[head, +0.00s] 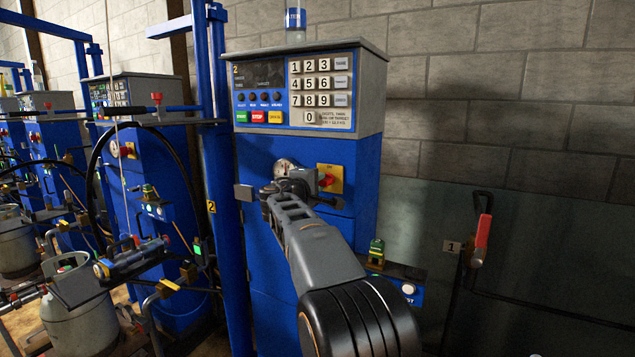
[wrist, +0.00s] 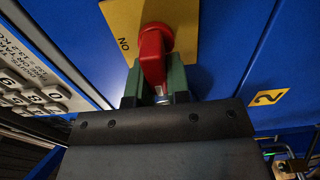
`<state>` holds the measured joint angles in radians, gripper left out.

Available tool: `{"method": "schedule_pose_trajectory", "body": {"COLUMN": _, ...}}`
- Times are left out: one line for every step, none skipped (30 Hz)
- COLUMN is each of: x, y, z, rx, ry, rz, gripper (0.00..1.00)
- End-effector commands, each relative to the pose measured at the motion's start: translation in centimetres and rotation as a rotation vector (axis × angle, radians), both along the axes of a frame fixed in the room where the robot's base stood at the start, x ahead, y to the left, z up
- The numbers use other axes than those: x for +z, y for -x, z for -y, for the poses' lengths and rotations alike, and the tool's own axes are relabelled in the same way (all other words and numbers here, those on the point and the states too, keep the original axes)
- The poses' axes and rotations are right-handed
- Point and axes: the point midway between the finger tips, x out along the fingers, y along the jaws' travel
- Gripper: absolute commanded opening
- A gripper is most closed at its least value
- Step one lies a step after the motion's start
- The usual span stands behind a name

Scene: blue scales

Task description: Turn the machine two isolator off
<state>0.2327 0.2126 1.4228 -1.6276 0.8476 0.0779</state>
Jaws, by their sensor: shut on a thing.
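The machine two isolator is a red handle (head: 327,180) on a yellow plate (head: 337,172) on the front of a blue cabinet, below the keypad. In the wrist view the red handle (wrist: 152,62) runs down the picture from its round hub. The yellow plate (wrist: 184,22) has the word ON, appearing inverted, to the left of the handle. My gripper (wrist: 155,90) has its green-grey fingers on either side of the handle's lower end and is shut on it. In the head view my gripper (head: 318,182) reaches the isolator from the left, partly hiding it.
The keypad panel (head: 310,88) is above the isolator. Similar scales and a grey gas cylinder (head: 78,315) stand left. A red-handled hose tool (head: 482,238) hangs right.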

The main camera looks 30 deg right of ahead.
Motion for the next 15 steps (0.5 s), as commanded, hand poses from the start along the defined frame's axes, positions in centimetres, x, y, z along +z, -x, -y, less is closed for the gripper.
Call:
{"method": "schedule_pose_trajectory", "body": {"x": 0.09, "y": -0.06, "z": -0.09, "rx": 0.003, "ry": 0.004, "rz": -0.003, "gripper": 0.0}}
{"method": "schedule_pose_trajectory", "body": {"x": 0.09, "y": -0.06, "z": -0.09, "rx": 0.003, "ry": 0.005, "rz": -0.005, "gripper": 0.0}}
{"method": "schedule_pose_trajectory", "body": {"x": 0.09, "y": -0.06, "z": -0.09, "rx": 0.003, "ry": 0.006, "rz": -0.006, "gripper": 0.0}}
{"method": "schedule_pose_trajectory", "body": {"x": 0.09, "y": -0.05, "z": -0.08, "rx": 0.003, "ry": 0.006, "rz": -0.007, "gripper": 0.0}}
{"method": "schedule_pose_trajectory", "body": {"x": 0.09, "y": -0.05, "z": -0.08, "rx": 0.003, "ry": 0.006, "rz": -0.007, "gripper": 0.0}}
{"method": "schedule_pose_trajectory", "body": {"x": 0.09, "y": -0.05, "z": -0.08, "rx": 0.003, "ry": 0.006, "rz": -0.007, "gripper": 0.0}}
{"method": "schedule_pose_trajectory", "body": {"x": 0.09, "y": -0.05, "z": -0.08, "rx": 0.003, "ry": 0.006, "rz": -0.007, "gripper": 0.0}}
{"method": "schedule_pose_trajectory", "body": {"x": 0.09, "y": -0.05, "z": -0.08, "rx": 0.003, "ry": 0.006, "rz": -0.007, "gripper": 0.0}}
{"method": "schedule_pose_trajectory", "body": {"x": 0.09, "y": -0.05, "z": -0.08, "rx": 0.003, "ry": 0.006, "rz": -0.007, "gripper": 0.0}}
{"method": "schedule_pose_trajectory", "body": {"x": 0.09, "y": -0.05, "z": -0.08, "rx": 0.003, "ry": 0.006, "rz": -0.007, "gripper": 0.0}}
{"method": "schedule_pose_trajectory", "body": {"x": 0.09, "y": -0.05, "z": -0.08, "rx": 0.003, "ry": 0.006, "rz": -0.007, "gripper": 0.0}}
{"method": "schedule_pose_trajectory", "body": {"x": 0.09, "y": -0.05, "z": -0.08, "rx": 0.003, "ry": 0.006, "rz": -0.007, "gripper": 0.0}}
{"method": "schedule_pose_trajectory", "body": {"x": 0.09, "y": -0.05, "z": -0.08, "rx": 0.003, "ry": 0.006, "rz": -0.007, "gripper": 0.0}}
{"method": "schedule_pose_trajectory", "body": {"x": 0.09, "y": -0.05, "z": -0.08, "rx": 0.003, "ry": 0.006, "rz": -0.007, "gripper": 0.2}}
{"method": "schedule_pose_trajectory", "body": {"x": 0.09, "y": -0.05, "z": -0.08, "rx": 0.003, "ry": 0.006, "rz": -0.007, "gripper": 0.24}}
